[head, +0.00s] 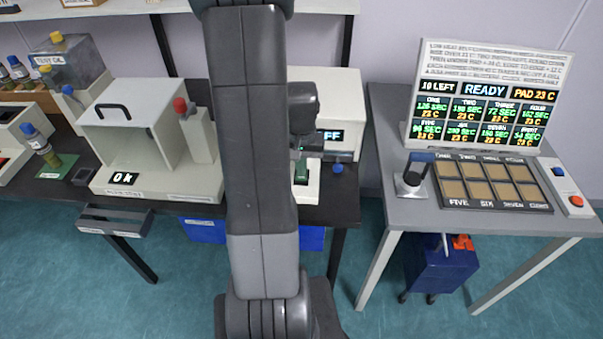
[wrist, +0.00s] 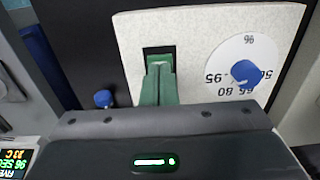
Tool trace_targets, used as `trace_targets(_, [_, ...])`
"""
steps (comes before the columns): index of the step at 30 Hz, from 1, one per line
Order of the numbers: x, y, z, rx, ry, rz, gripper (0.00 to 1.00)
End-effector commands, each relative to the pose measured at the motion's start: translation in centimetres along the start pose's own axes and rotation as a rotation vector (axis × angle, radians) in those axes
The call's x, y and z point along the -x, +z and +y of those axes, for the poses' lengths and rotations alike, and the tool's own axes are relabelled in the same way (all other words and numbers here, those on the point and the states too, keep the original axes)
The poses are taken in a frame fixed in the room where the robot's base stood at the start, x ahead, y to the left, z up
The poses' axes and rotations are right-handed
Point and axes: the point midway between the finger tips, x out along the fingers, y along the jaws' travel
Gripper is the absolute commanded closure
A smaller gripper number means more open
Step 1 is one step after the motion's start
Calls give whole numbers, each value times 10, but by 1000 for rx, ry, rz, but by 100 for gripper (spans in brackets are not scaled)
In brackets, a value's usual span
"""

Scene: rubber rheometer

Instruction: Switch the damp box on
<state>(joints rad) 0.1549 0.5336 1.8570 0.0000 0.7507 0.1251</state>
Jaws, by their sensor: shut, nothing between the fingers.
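The damp box (head: 345,88) is the pale box at the back of the dark bench, partly hidden behind my arm. Its display (head: 331,136) is partly covered, with "FF" showing. In the wrist view its pale panel (wrist: 205,30) carries a white dial with a blue knob (wrist: 245,73) and a black switch slot (wrist: 151,50). My gripper (wrist: 159,70) is shut and empty, its green fingers together, tips at the slot. I cannot tell whether they touch the switch, which they mostly hide. In the head view the gripper (head: 301,170) is over the pale panel.
A small blue knob (head: 337,168) stands on the bench right of the panel. Left are a pale cabinet (head: 130,130) reading "OK" and several bottles. Right, across a gap, is a grey table (head: 395,220) with a "READY" screen (head: 487,95) and a pad tray.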

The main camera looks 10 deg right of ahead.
Motion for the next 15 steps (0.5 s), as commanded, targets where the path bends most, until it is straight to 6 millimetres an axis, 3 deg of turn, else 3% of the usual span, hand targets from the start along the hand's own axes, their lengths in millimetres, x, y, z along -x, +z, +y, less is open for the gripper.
trace_targets(15, [-9,0,0,0,0,0,100])
